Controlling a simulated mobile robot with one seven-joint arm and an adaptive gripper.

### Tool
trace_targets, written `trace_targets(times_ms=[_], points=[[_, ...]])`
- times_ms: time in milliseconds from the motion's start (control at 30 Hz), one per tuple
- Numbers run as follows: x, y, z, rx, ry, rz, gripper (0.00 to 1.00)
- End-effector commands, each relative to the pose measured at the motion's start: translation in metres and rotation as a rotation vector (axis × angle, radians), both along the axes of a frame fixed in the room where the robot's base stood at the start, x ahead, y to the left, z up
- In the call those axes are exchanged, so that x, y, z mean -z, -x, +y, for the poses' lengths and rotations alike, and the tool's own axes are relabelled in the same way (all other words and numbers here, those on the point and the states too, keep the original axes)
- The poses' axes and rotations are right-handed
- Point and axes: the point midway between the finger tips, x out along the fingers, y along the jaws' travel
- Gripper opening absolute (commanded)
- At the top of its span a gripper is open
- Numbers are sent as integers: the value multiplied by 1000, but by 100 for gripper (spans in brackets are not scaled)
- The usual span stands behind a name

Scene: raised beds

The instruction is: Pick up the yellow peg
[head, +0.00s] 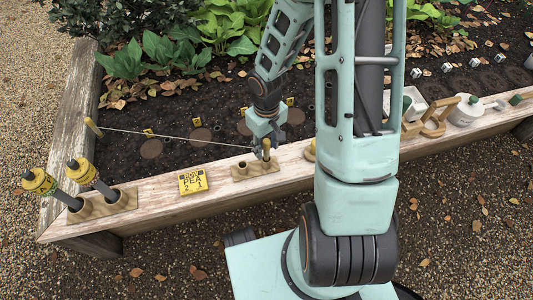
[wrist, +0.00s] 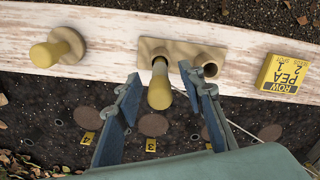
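The yellow peg (wrist: 159,86) stands in one hole of a tan two-hole block (wrist: 181,50) on the bed's wooden edge; the block's other hole is empty. In the head view the peg (head: 266,149) shows just below my gripper (head: 263,143). In the wrist view my gripper (wrist: 160,76) is open, with one finger on each side of the peg and gaps visible. A thin string runs from near this peg to another yellowish peg (head: 93,127) at the bed's left side.
A yellow row card (wrist: 285,74) lies beside the block. A tan knob (wrist: 57,48) stands on the edge on the other side. Two yellow-topped tools (head: 40,182) stand in a holder at the left corner. Wooden and white items (head: 467,110) sit at right.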

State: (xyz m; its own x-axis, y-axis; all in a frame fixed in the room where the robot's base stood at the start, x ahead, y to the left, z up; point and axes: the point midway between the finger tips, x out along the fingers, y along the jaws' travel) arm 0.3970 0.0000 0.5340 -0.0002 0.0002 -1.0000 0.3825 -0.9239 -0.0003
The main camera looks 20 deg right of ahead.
Motion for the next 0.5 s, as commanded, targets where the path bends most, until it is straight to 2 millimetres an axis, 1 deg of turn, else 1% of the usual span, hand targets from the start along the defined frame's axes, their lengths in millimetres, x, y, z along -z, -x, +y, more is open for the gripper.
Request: trace_targets(times_ms=[100, 433, 500], points=[[-1, 0, 0, 0, 0, 0, 36], [-1, 0, 0, 0, 0, 0, 0], [-1, 0, 0, 0, 0, 0, 0]])
